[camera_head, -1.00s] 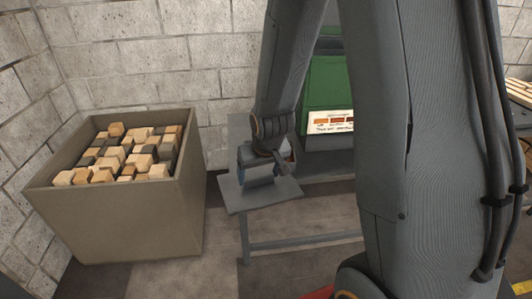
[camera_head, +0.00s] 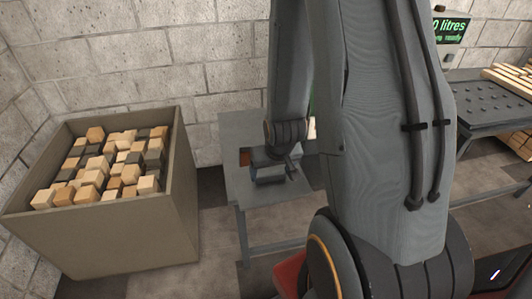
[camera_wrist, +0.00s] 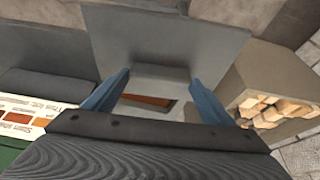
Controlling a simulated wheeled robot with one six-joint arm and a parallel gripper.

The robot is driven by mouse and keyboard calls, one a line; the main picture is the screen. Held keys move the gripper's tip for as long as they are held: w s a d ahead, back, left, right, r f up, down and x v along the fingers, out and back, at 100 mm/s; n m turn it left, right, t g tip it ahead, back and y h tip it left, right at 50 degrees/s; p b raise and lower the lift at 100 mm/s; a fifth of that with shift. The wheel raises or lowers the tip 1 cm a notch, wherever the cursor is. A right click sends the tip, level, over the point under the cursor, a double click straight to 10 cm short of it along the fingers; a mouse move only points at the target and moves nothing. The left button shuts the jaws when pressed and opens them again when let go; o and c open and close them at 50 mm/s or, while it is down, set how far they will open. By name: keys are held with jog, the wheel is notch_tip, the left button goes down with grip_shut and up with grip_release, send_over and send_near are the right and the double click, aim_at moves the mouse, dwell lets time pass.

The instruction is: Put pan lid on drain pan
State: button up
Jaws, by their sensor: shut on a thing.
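My gripper (camera_wrist: 160,80) has its blue fingers on both sides of a small grey block-shaped piece (camera_wrist: 162,74), which I take to be the pan lid or its grip. The held piece is low over the grey bench (camera_wrist: 165,30); I cannot tell whether it touches the top. In the head view my gripper (camera_head: 272,171) is at the bench top (camera_head: 238,130), partly hidden by my arm. A brown-orange patch (camera_wrist: 150,101) shows below the held piece. A small brown patch (camera_head: 244,157) shows beside the gripper in the head view. I cannot clearly make out the drain pan.
A large tan bin (camera_head: 115,225) of wooden blocks stands left of the bench. A sign with colour swatches (camera_wrist: 28,108) is left in the wrist view. A dark perforated table (camera_head: 505,100) with stacked boards is at right. Bare floor (camera_head: 215,245) lies between bin and bench.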

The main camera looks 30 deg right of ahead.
jog(key=shift+s+d+r+m, duration=0.1)
jog(key=shift+s+d+m, duration=0.2)
jog(key=shift+s+d, duration=0.5)
jog(key=shift+d, duration=0.25)
jog(key=w+d+f+p, duration=0.2)
jog(key=w, duration=0.6)
jog(key=w+d+f+p, duration=0.1)
jog(key=w+d+p, duration=0.1)
jog(key=w, duration=0.6)
jog(key=shift+w+d+f+p, duration=0.3)
jog(key=shift+d+f+p, duration=0.1)
jog(key=shift+p, duration=0.1)
jog(key=shift+f, duration=0.1)
jog(key=o, duration=1.5)
jog(key=shift+c, duration=0.2)
